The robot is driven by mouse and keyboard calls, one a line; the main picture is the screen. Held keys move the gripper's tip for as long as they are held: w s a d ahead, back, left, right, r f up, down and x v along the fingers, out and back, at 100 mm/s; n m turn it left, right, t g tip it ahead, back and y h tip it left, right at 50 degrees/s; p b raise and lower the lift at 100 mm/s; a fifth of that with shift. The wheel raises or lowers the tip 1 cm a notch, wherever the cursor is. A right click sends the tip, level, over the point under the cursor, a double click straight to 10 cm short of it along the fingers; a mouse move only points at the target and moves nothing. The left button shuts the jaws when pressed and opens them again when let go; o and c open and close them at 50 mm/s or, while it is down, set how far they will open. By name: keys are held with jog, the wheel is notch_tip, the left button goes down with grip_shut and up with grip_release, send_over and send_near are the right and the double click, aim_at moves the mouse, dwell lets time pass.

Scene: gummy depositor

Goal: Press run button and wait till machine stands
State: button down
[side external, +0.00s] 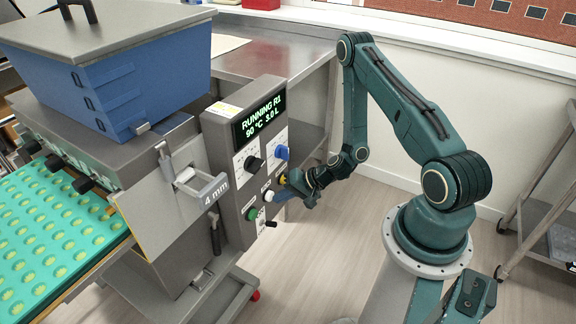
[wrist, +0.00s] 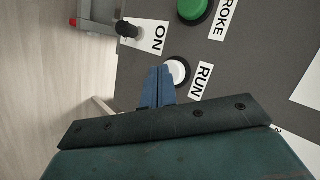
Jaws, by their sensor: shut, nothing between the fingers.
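The depositor's grey control panel (side external: 232,165) faces my arm. Its display (side external: 259,117) reads "RUNNING R1, 90 °C, 3.0 L" in green. The white run button (side external: 270,196) is on the lower part of the panel; in the wrist view the run button (wrist: 178,72) sits beside the label "RUN". My gripper (side external: 277,197) is shut and empty, its blue fingertips at the run button. In the wrist view my gripper (wrist: 158,70) overlaps the button's edge; whether it touches or presses it I cannot tell.
A green button (wrist: 193,10) and a black "ON" switch (wrist: 127,30) flank the run button. Blue (side external: 282,152) and black (side external: 254,164) knobs sit above. A teal mould tray (side external: 52,232) with filled cavities lies under the blue hopper (side external: 110,70). Open floor lies right of the panel.

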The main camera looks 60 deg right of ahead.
jog(key=shift+s, duration=2.7)
jog(key=w+a+r+n+g, duration=0.15)
jog(key=a+r+n, duration=0.3)
jog(key=r, duration=0.65)
jog(key=s+a+r+n+g, duration=0.1)
jog(key=a+r+n+g, duration=0.2)
jog(key=r+n, duration=0.55)
jog(key=s+r+m+h, duration=0.1)
jog(key=s+r+h, duration=0.1)
jog(key=s+r, duration=0.6)
jog(key=s+r+m+t+h, duration=0.1)
jog(key=s+r, duration=0.6)
jog(key=r, duration=0.5)
jog(key=shift+s+a+r+h, duration=0.2)
jog(key=shift+s+a+h, duration=0.2)
dwell(1.0)
